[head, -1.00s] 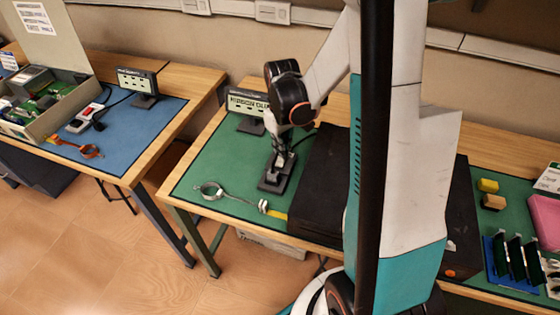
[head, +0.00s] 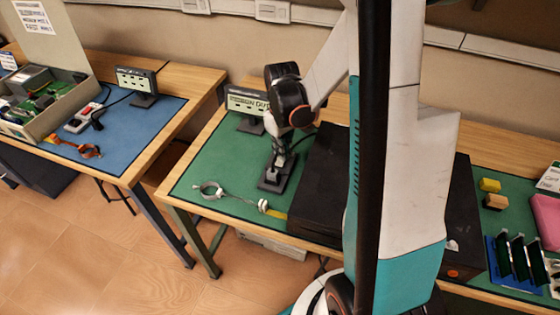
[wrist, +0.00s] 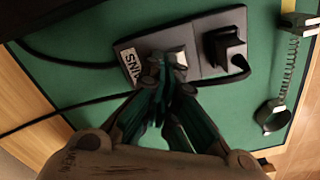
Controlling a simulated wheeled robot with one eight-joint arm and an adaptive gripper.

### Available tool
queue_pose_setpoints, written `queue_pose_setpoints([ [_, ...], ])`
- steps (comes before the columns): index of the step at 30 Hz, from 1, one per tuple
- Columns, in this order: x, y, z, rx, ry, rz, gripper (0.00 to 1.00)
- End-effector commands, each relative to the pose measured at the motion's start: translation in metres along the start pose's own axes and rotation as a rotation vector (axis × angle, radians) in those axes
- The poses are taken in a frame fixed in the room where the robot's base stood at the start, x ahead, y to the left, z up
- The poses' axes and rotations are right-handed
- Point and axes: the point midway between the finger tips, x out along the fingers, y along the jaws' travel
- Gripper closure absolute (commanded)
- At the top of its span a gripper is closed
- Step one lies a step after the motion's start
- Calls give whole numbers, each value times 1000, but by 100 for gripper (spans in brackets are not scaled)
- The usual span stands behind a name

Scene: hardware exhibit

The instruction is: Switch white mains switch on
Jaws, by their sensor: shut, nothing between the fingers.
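The dark mains switch unit (wrist: 128,46) lies on the green mat, with a label ending in "INS" at its left end in the wrist view. The white switch (wrist: 177,54) sits in its middle, partly hidden behind my fingertips. A black plug (wrist: 227,48) is on the unit's right part. My gripper (wrist: 168,70) is shut and empty, its tips at the switch's near left side; I cannot tell whether they touch it. In the head view my gripper (head: 279,160) points down over the unit (head: 270,186). The switch's on or off position is not clear.
A large black box (head: 322,190) stands just right of the unit. A wrist strap with coiled cord (head: 210,190) lies in front, and a small display sign (head: 243,100) stands behind. Black cables (wrist: 65,60) run from the unit. A blue-mat table (head: 130,130) is at left.

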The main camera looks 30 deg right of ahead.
Motion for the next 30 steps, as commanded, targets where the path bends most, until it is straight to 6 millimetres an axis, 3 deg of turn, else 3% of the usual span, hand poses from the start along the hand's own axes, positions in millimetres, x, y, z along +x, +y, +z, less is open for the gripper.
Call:
queue_pose_setpoints([
  [19,9,0,0,0,0,0,100],
  [30,-7,0,0,0,0,0,100],
])
